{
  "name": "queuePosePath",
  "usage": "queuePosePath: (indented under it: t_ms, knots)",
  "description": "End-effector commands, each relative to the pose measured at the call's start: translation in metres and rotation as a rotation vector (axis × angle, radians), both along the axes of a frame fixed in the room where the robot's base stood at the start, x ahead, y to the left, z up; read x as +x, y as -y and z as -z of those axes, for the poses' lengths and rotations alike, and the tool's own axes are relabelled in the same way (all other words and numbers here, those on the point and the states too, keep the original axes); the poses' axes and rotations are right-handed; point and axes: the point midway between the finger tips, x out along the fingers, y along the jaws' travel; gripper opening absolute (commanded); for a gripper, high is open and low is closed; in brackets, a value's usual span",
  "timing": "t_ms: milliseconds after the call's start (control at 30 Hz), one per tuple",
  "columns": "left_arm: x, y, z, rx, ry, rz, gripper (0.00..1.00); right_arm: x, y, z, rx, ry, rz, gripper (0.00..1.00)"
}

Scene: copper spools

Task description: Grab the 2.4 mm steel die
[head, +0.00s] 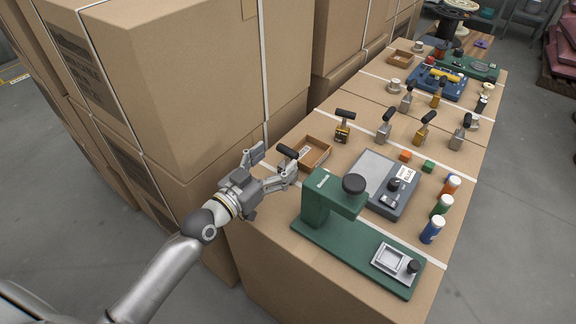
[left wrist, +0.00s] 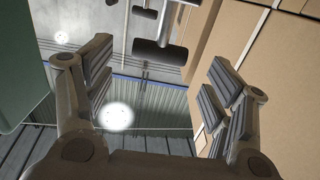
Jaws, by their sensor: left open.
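My left gripper (head: 271,162) is open at the table's near left edge; its two fingers also frame the left wrist view (left wrist: 155,90). A tool with a black cylindrical handle (head: 288,152) is right by its fingertips, its lower part hidden by the gripper in the head view. In the left wrist view a black handle (left wrist: 158,52) on a grey metal stem shows beyond and between the fingers, not gripped. Other black-handled dies stand upright farther along: steel-coloured ones (head: 385,130) (head: 459,137) and brass-coloured ones (head: 342,132) (head: 423,133). No size marking is readable. My right gripper is not in view.
A green press (head: 330,215) stands just right of my left gripper. A small open wooden tray (head: 316,154) lies behind it. A grey plate device (head: 378,180), coloured bottles (head: 441,206) and small blocks (head: 428,166) are farther right. Tall cartons (head: 190,80) border the left.

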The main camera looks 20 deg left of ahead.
Motion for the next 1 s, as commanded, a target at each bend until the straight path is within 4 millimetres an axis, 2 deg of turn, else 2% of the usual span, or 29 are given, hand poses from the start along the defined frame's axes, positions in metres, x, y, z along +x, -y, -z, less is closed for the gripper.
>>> queuePosePath:
  t_ms: [400, 733, 1000]
  knots:
    - [0.043, 0.017, 0.007, -0.001, 0.001, 0.000, 0.77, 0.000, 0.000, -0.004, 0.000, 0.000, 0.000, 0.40]
    - [0.049, 0.020, 0.008, 0.000, -0.001, 0.001, 0.77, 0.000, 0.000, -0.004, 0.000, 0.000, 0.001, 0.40]
    - [0.049, 0.019, 0.008, 0.000, -0.001, 0.001, 0.43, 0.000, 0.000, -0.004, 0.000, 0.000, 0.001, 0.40]
